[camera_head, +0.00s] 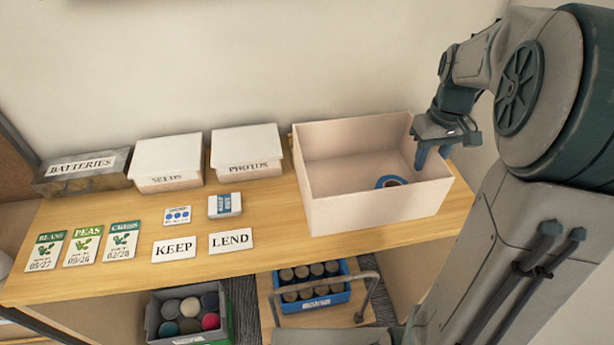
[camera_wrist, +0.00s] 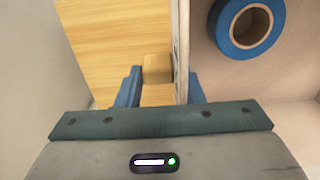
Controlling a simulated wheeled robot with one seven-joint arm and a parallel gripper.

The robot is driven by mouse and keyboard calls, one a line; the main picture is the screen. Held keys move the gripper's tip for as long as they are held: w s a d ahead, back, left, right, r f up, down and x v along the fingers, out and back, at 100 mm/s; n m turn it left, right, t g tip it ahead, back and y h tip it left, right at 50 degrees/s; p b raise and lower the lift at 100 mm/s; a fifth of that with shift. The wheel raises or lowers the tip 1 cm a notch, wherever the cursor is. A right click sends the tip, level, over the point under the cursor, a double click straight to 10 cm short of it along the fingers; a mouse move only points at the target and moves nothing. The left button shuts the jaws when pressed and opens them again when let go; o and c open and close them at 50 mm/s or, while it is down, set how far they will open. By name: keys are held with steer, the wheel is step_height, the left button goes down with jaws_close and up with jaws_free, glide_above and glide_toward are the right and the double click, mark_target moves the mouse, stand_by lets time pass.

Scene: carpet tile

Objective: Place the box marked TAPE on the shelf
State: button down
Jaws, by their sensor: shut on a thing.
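A large open pale box (camera_head: 350,205) stands at the right end of the wooden shelf top (camera_head: 272,208). No TAPE marking can be read on its visible sides. A blue tape roll (camera_head: 390,182) lies inside it, and it also shows in the wrist view (camera_wrist: 247,27). My gripper (camera_head: 433,155) reaches down over the box's right wall. In the wrist view my gripper (camera_wrist: 163,90) is shut on that wall (camera_wrist: 182,40), which runs between the two blue fingers. Whether the box's underside fully touches the wood cannot be told.
Lidded boxes marked SEEDS (camera_head: 168,180) and PHOTOS (camera_head: 247,165) and a BATTERIES box (camera_head: 82,185) line the back. Seed packets, KEEP (camera_head: 175,249) and LEND (camera_head: 231,241) cards lie in front. Below are a bin of balls (camera_head: 160,328) and a blue crate (camera_head: 318,303).

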mark_target(371, 173)
steer(key=a+f, duration=0.2)
steer(key=a, duration=0.2)
steer(key=w+a+f+p, duration=0.1)
steer(key=a+f, duration=0.1)
steer(key=a, duration=0.1)
steer(key=a+f+p, duration=0.1)
steer(key=a+f, duration=0.1)
steer(key=a, duration=0.2)
steer(key=shift+w+a+f, duration=0.2)
steer(key=shift+a+f, duration=0.1)
steer(key=shift+f, duration=0.1)
steer(key=shift+f+p, duration=0.55)
steer(key=shift+f, duration=1.55)
steer(key=shift+f, duration=0.15)
steer(key=c, duration=1)
jaws_free()
steer(key=shift+o, duration=0.2)
